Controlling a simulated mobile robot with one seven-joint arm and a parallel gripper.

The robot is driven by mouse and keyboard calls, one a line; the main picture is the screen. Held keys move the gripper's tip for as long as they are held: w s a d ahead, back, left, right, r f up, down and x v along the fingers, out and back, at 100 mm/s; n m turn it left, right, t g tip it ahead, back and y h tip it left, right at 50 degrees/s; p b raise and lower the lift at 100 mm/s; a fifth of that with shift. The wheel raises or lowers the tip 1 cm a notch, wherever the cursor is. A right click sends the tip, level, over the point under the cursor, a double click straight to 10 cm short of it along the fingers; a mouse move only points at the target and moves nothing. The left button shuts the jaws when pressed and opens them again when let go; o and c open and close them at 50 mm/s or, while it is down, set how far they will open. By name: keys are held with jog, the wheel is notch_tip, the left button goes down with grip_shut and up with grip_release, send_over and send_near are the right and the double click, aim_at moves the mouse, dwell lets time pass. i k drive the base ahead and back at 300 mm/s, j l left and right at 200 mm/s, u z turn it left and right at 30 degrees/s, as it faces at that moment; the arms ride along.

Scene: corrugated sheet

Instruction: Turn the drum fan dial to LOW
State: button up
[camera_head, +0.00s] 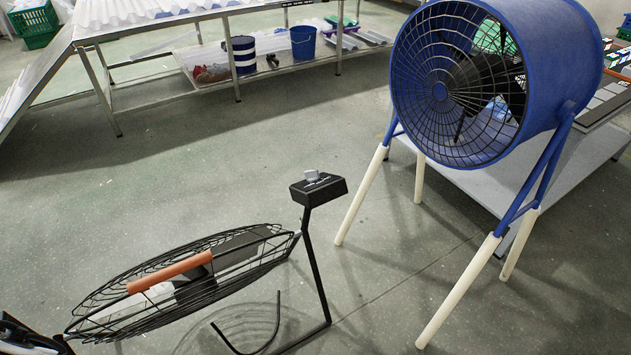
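A grey dial (312,175) sits on top of a small black control box (318,189), with pale markings too small to read. The box is fixed at the top of the black tube stand of a tilted black wire-cage fan (190,285). A blue drum fan (490,80) stands on blue and cream legs at the upper right; no dial shows on it. A black and white part at the lower left corner seems to be my gripper (28,338), cut off by the frame. It is well away from the dial, and its fingers cannot be made out.
An orange-brown bar (170,272) lies across the fan cage. The stand's bent tubes (320,285) rest on the grey floor. A metal table (215,12) with a lower shelf holding buckets and a clear bin stands at the back. Open floor (190,180) lies between.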

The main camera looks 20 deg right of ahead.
aim_at(312, 175)
jog(key=i+l, duration=0.85)
jog(key=l+z, duration=0.05)
